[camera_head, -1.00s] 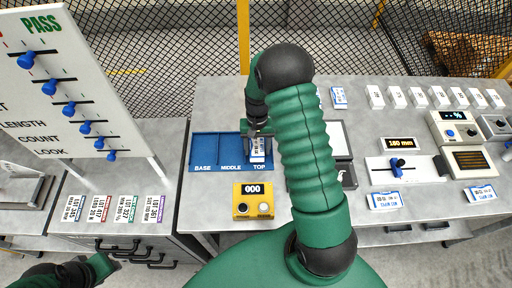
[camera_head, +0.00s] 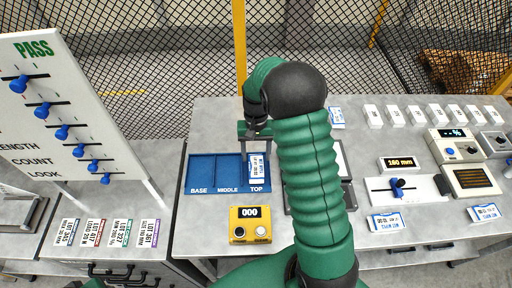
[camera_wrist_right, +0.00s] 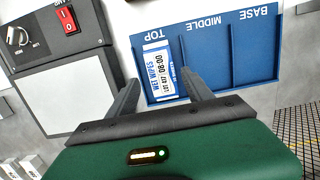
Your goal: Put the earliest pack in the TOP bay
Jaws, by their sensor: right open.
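A blue tray with bays marked BASE, MIDDLE and TOP (camera_head: 229,187) lies on the grey bench; it also shows in the wrist view (camera_wrist_right: 251,78). A white and blue wet wipes pack (camera_head: 258,168) lies in the TOP bay. In the wrist view the pack (camera_wrist_right: 158,72) reads LOT 477 and 08:00. My right gripper (camera_head: 257,148) is open just above and behind the pack, and in the wrist view its fingers (camera_wrist_right: 161,84) are spread near it, apart from it. Other similar packs lie at the back (camera_head: 337,117), right (camera_head: 388,222) and far right (camera_head: 485,212). My left gripper is out of view.
A yellow box reading 000 (camera_head: 250,226) stands before the tray. A scale-like device (camera_head: 343,160) is partly hidden by my right arm. A 160 mm display (camera_head: 402,164) and slider panel (camera_head: 395,190) stand right. Several lot cards (camera_head: 107,232) and a PASS board (camera_head: 60,110) are left.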

